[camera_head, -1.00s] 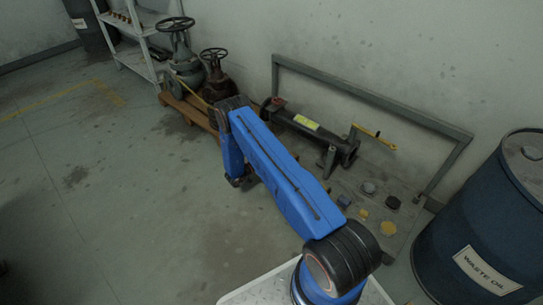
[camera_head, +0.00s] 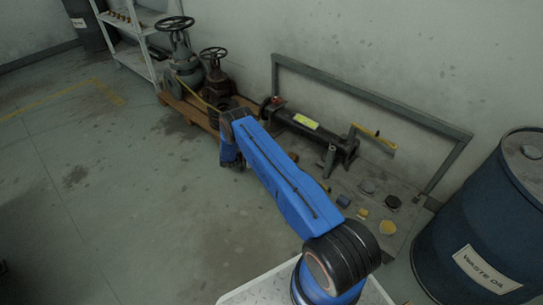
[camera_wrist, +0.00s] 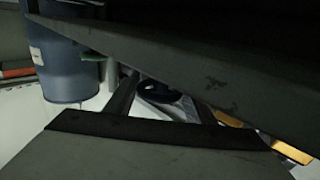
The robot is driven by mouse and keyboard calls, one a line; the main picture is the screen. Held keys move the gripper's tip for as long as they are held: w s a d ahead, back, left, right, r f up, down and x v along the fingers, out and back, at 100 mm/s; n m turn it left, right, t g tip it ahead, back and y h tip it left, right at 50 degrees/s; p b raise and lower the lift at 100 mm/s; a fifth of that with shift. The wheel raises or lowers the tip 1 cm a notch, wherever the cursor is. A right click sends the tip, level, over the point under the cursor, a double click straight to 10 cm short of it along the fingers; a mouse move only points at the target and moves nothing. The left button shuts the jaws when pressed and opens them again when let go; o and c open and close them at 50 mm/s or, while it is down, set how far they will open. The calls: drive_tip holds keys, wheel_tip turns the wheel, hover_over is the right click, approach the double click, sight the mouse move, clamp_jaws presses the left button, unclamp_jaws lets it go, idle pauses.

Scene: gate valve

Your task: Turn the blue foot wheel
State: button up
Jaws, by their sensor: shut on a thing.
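My gripper (camera_wrist: 160,108) shows in the wrist view, shut, with a dark bluish round part (camera_wrist: 158,92) between two dark bars. Dim light and large dark surfaces hide most of it. I cannot tell for sure whether this is the blue foot wheel. In the head view my blue arm reaches toward the pallet and its own links hide the gripper tip. No clearly blue wheel shows in the head view. A large grey valve (camera_head: 180,60) with a dark handwheel and a smaller brown valve (camera_head: 216,75) stand upright on a wooden pallet (camera_head: 185,107).
A black cylinder (camera_head: 318,140) with a yellow label lies on a floor plate by the wall. A yellow-handled lever (camera_head: 374,136) and several small knobs stand near it. A blue waste oil drum (camera_head: 485,225) is at right. Open floor (camera_head: 120,220) lies at left.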

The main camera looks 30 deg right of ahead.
idle(0.3)
drive_tip(key=o, duration=1)
drive_tip(key=shift+n+t, duration=0.3)
